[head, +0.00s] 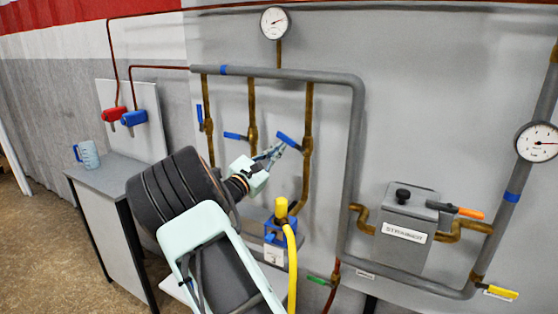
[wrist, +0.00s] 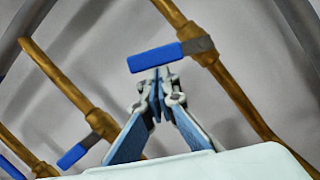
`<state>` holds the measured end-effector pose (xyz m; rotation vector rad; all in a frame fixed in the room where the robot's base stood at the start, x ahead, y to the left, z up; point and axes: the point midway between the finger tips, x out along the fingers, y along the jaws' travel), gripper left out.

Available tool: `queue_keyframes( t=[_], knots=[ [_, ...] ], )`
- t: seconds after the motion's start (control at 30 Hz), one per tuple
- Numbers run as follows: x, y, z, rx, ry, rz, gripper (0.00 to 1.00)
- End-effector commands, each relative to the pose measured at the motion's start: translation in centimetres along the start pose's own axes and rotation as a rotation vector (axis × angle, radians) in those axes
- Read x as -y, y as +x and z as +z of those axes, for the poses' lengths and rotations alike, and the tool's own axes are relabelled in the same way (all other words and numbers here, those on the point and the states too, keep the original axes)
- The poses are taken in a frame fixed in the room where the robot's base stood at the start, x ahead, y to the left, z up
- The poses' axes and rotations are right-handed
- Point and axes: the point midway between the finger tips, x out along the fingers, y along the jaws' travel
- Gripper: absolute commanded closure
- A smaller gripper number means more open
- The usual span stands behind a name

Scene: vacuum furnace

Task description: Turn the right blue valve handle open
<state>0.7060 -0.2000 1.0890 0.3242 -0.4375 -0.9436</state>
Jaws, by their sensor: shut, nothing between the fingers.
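The right blue valve handle (head: 289,141) sits on the rightmost of three brass pipes, tilted down to the right toward its valve body. In the wrist view this handle (wrist: 155,58) lies nearly level, with its valve at its right end. My gripper (head: 277,150) is shut and empty, its tips just below the handle. In the wrist view the gripper tips (wrist: 157,76) are together at the handle's lower edge; I cannot tell whether they touch it. The middle blue handle (head: 235,136) is nearly level, and the left blue handle (head: 200,113) points along its pipe.
A yellow hose (head: 291,262) rises below the right pipe. A grey table (head: 115,180) with a blue jug (head: 87,155) is at left. Two gauges hang above and right.

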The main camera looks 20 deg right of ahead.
Motion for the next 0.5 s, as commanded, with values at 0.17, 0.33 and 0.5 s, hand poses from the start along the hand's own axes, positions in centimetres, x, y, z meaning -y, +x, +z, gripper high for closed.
queue_keyframes(
  t=[0.17, 0.33, 0.5],
  knots=[
    [-0.3, 0.2, 0.8, 0.000, 0.169, -0.041, 1.00],
    [-0.6, 0.5, 1.8, 0.001, 0.326, -0.081, 1.00],
    [-0.6, 0.7, 2.8, 0.001, 0.483, -0.120, 1.00]
  ],
)
